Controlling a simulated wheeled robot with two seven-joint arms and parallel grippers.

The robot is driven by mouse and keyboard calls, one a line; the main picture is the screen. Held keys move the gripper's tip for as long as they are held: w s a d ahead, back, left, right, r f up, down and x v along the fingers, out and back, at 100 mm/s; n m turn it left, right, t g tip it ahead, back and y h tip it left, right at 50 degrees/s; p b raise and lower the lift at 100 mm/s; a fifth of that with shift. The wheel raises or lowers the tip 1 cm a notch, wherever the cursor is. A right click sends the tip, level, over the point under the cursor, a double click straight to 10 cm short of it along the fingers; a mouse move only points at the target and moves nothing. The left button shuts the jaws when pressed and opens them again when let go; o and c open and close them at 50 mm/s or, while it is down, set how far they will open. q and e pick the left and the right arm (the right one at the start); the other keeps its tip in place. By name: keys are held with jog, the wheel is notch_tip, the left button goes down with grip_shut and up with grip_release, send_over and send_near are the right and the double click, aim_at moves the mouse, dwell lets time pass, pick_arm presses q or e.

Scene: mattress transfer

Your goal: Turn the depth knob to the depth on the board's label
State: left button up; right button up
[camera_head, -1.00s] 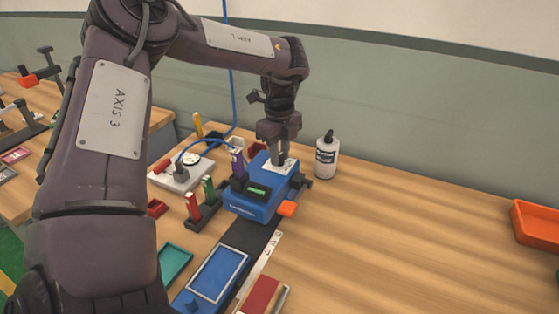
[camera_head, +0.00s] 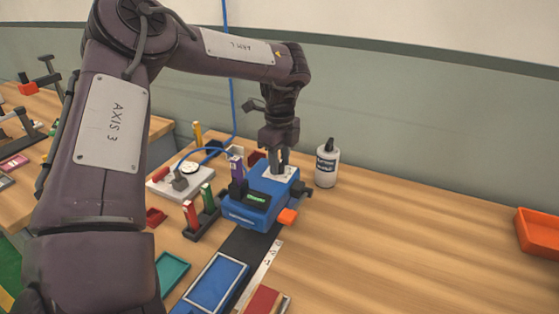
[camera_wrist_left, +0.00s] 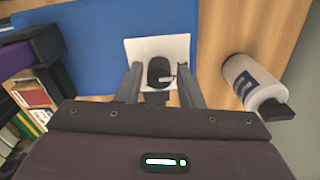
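The blue machine (camera_head: 262,213) stands on the wooden table, with a small green-lit display (camera_head: 256,198) on its front. A white plate (camera_head: 268,172) on its top carries the black depth knob, seen in the left wrist view (camera_wrist_left: 159,71) with a light pointer mark. My left gripper (camera_head: 280,166) is above that plate, pointing down. In the left wrist view its two fingers (camera_wrist_left: 159,85) are apart, one on each side of the knob, with gaps visible. The board's label is not readable. My right gripper is not in view.
A white bottle with a black cap (camera_head: 327,163) stands close right of the machine. An orange lever (camera_head: 287,216) juts from the machine's front right. Colored sticks in a holder (camera_head: 203,217) stand at left. An orange bin (camera_head: 540,232) is far right; the table between is clear.

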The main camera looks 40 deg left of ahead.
aim_at(280, 163)
pick_arm(q)
jog(key=shift+o, duration=0.9)
jog(key=shift+r, duration=3.9)
